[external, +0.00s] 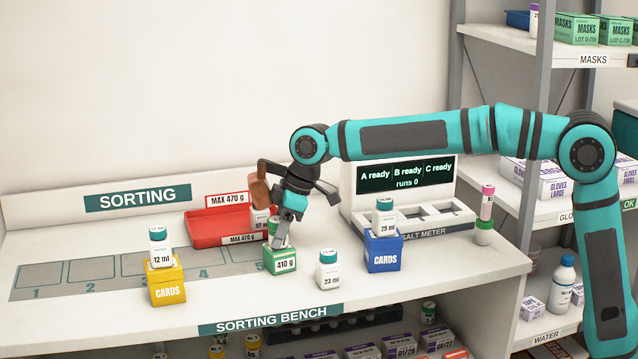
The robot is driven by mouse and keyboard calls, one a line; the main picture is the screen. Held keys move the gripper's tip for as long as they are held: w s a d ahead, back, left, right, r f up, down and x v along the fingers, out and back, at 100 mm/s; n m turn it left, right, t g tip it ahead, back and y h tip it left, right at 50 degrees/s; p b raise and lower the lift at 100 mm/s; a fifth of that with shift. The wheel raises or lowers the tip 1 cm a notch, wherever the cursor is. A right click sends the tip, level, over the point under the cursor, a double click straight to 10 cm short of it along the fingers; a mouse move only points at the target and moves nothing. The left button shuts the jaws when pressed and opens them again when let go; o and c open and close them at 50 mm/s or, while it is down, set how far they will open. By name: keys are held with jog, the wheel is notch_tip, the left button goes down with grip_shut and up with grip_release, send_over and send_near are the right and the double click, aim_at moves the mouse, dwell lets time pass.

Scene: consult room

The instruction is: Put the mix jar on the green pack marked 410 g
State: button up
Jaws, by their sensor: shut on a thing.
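The green pack marked 410 g (281,261) stands on the bench in the middle of the external view. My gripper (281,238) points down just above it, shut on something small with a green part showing. The fingers hide most of the held thing, so I cannot read its label or tell whether it touches the pack. A white jar marked 23 ml (328,271) with a teal cap stands on the bench to the right of the pack. No jar legibly reads "mix".
A red tray (205,240) lies behind left, a white jar (260,217) by its right end. A yellow box (167,285) and a blue box (383,252) each carry a jar. The salt meter (366,205) stands behind right. The bench's front edge is near.

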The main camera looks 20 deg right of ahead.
jog(key=shift+f, duration=0.15)
jog(key=o, duration=1)
jog(key=shift+c, duration=0.2)
jog(key=v, duration=1.2)
jog(key=shift+d, duration=0.1)
